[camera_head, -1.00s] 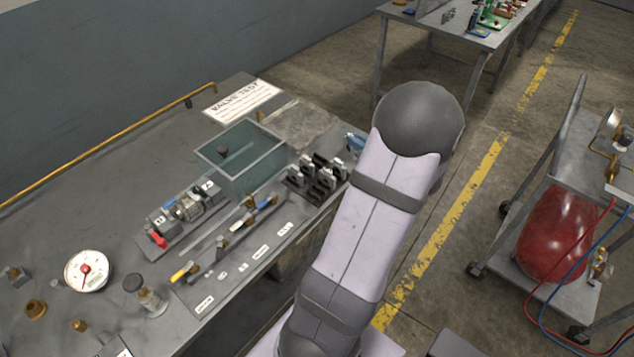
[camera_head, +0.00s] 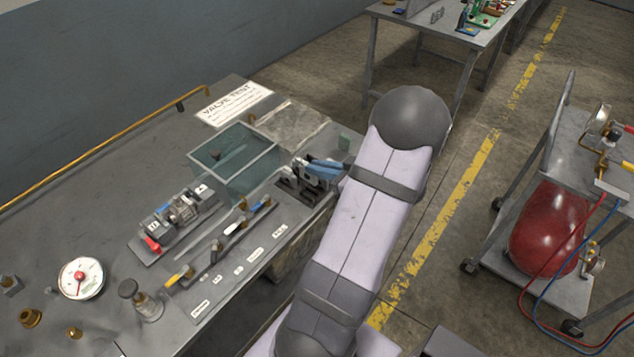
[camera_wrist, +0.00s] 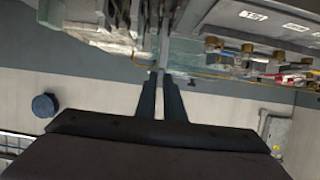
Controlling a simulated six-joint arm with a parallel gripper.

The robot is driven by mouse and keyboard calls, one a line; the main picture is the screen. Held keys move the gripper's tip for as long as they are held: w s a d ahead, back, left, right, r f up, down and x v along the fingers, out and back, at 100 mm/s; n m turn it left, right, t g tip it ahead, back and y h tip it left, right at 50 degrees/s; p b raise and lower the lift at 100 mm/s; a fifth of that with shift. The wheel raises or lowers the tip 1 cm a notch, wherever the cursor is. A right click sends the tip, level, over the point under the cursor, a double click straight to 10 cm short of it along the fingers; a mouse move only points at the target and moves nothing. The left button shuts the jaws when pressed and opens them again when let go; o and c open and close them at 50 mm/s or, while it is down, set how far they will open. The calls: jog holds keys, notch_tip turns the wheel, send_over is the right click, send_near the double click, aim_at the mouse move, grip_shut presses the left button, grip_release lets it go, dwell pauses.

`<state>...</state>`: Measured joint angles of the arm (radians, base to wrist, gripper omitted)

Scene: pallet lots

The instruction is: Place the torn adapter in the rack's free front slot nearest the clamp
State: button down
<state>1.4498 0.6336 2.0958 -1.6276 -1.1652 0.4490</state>
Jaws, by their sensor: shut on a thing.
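The dark rack (camera_head: 289,187) stands at the bench's front right edge, with upright grey pieces in it. My gripper (camera_head: 314,170), with blue fingers, is over the rack and hides part of it and its slots. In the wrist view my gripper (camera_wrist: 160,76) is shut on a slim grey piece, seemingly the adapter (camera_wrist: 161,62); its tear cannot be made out. I cannot tell whether the piece touches the rack.
A glass tank (camera_head: 262,166) stands just behind the rack. A tool strip (camera_head: 215,258), a gauge (camera_head: 81,278) and a jar (camera_head: 148,303) lie to the left. A cart with a red tank (camera_head: 545,228) stands right.

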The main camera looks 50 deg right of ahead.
jog(key=shift+f+p, duration=0.35)
jog(key=shift+f, duration=2.8)
jog(key=shift+f, duration=0.15)
jog(key=c, duration=1.9)
grip_release()
jog(key=shift+o, duration=0.2)
jog(key=shift+r, duration=0.2)
jog(key=b+v, duration=0.2)
jog(key=v, duration=1)
